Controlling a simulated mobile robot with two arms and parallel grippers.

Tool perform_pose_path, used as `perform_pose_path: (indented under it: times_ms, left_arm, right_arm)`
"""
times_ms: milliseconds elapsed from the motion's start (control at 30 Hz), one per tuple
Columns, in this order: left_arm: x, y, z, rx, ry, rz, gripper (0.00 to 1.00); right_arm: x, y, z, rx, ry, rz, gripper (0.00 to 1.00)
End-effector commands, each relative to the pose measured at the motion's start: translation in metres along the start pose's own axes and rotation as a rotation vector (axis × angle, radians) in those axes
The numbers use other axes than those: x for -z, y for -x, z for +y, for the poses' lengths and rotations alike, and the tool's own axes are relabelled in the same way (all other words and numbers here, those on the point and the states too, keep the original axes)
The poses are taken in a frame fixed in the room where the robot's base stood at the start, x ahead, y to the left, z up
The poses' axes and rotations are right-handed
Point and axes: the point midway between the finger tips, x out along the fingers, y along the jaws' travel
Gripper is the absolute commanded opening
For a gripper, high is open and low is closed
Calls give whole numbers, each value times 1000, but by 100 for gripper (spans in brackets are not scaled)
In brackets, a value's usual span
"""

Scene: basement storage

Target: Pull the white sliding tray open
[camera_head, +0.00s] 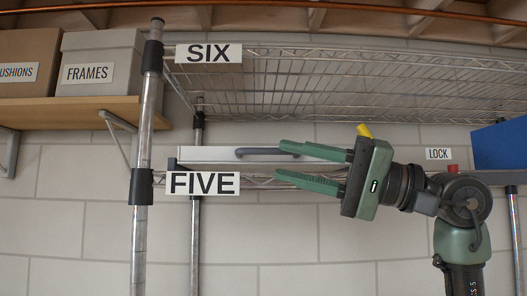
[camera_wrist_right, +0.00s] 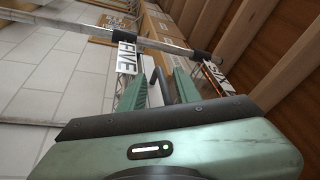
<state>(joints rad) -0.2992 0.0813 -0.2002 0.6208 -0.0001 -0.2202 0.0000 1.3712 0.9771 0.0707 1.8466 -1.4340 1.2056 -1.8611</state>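The white sliding tray (camera_head: 208,154) lies level on the wire shelf, just above the FIVE sign. A dark grey bar handle (camera_head: 255,152) is on its front. My right gripper (camera_head: 280,161) reaches in from the right with its green fingers apart, one above the other. The upper fingertip overlaps the handle's right end in the head view. In the right wrist view, the dark handle (camera_wrist_right: 161,86) shows between the two fingers of my right gripper (camera_wrist_right: 155,80), and the fingers are not closed on it. Contact cannot be told. My left gripper is not in view.
A metal post (camera_head: 142,225) stands left of the tray. A wire shelf (camera_head: 300,80) with a SIX sign (camera_head: 208,54) is above. A red knob (camera_head: 453,168) under a LOCK label (camera_head: 438,154) and a blue bin (camera_head: 500,146) are at the right. Boxes (camera_head: 98,62) sit upper left.

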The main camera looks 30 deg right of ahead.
Motion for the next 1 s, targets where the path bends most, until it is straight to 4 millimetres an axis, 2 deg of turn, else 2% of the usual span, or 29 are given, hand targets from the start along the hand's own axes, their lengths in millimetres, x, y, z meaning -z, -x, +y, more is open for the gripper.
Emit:
perform_pose_path:
  times_ms: [67, 167, 267, 633, 800, 1000]
  left_arm:
    - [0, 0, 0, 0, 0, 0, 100]
    - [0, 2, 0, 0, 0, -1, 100]
    - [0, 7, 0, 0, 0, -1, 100]
    - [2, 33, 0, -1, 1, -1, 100]
    - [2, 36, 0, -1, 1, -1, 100]
    - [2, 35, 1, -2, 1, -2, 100]
  right_arm:
    - [8, 14, -6, -40, 75, 38, 33]
    - [14, 19, -7, -69, 114, 58, 33]
    - [15, 10, -7, -75, 119, 58, 33]
    - [18, -46, -5, -71, 115, 56, 33]
    - [18, -56, -2, -71, 116, 57, 33]
    - [18, -57, -1, -71, 116, 57, 33]
